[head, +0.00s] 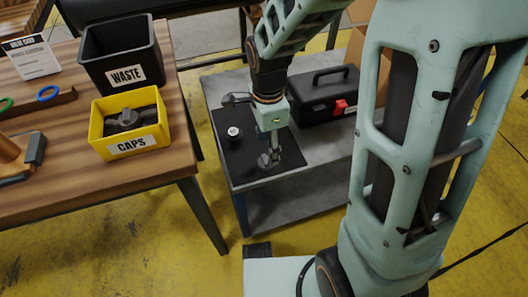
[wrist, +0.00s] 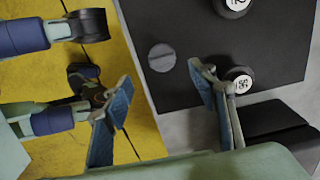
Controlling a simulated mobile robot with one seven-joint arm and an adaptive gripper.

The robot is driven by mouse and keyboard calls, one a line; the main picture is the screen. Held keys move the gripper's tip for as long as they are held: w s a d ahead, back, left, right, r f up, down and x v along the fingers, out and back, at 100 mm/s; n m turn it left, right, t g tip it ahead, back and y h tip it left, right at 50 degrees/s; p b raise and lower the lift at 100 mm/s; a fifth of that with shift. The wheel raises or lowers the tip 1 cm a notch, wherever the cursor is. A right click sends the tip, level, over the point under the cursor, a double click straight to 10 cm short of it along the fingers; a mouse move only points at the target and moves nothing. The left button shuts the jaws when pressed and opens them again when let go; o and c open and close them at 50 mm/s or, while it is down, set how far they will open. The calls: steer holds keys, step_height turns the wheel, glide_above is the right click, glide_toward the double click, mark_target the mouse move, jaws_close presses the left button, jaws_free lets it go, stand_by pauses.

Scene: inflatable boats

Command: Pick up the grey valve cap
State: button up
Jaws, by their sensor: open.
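A grey round cap with a slot across its top (wrist: 162,57) lies on the black mat (wrist: 185,20), near the mat's left edge in the wrist view. I take it for the grey valve cap. In the wrist view the cap shows just beyond the gap between the fingertips, apart from both. In the head view my gripper (head: 268,160) points down over the mat.
Two black pieces with white marked tops (wrist: 238,78) (wrist: 232,5) stand on the mat, one close behind the right finger. A black toolbox (head: 322,95) stands beside the mat. On the wooden table are a yellow CAPS bin (head: 97,127) holding dark parts and a black WASTE bin (head: 95,72).

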mark_target(265, 159)
steer(key=f, duration=0.2)
steer(key=f+b, duration=0.1)
steer(key=f, duration=0.1)
steer(key=f+b, duration=0.1)
steer(key=f, duration=0.1)
steer(key=shift+w+a+f, duration=0.15)
steer(key=shift+a+f, duration=0.05)
steer(key=shift+a, duration=0.05)
steer(key=shift+c, duration=0.3)
steer(key=c, duration=0.8)
